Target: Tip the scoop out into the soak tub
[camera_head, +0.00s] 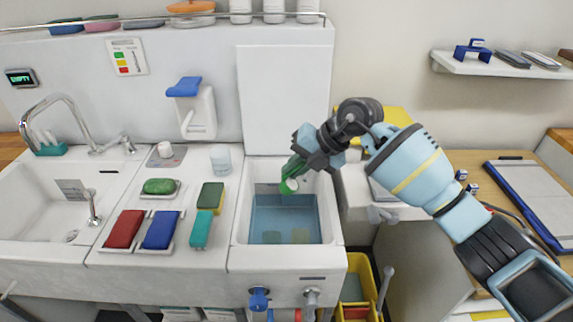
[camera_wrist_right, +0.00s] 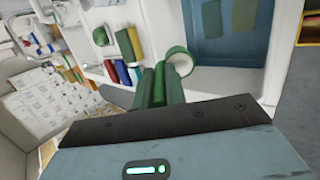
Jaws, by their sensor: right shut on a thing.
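In the right wrist view the scoop (camera_wrist_right: 181,62) shows beside the green fingers (camera_wrist_right: 159,75). My left gripper is not in view.
Left of the tub, a ledge holds green, red, blue and teal brushes or pads (camera_head: 161,230) and a clear cup (camera_head: 221,159). A sink with a tap (camera_head: 70,110) is at the far left. A yellow bin (camera_head: 358,290) stands right of the tub.

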